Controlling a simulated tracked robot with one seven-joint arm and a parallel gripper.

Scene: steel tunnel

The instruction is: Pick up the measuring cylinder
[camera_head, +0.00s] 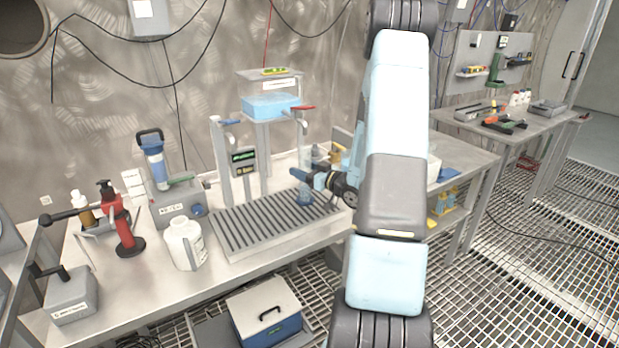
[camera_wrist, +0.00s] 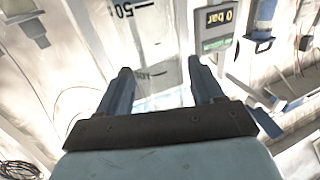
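The measuring cylinder (camera_head: 305,158) is a clear, upright tube standing on the slatted grey tray on the bench, with a blue base (camera_head: 304,198). My gripper (camera_head: 306,177) is at its lower half, coming in from the right. In the wrist view my gripper (camera_wrist: 161,68) is open, its two blue fingers well apart. The clear wall of the cylinder (camera_wrist: 140,40), with an upside-down "50" mark, shows just beyond and between the fingertips. I cannot tell whether the fingers touch it. My arm hides part of the bench to the right.
A stand with a blue water tank (camera_head: 270,106) and taps rises behind the tray (camera_head: 270,222). A small display (camera_head: 243,160) is left of the cylinder. A blue-and-white cooler (camera_head: 266,312) is below.

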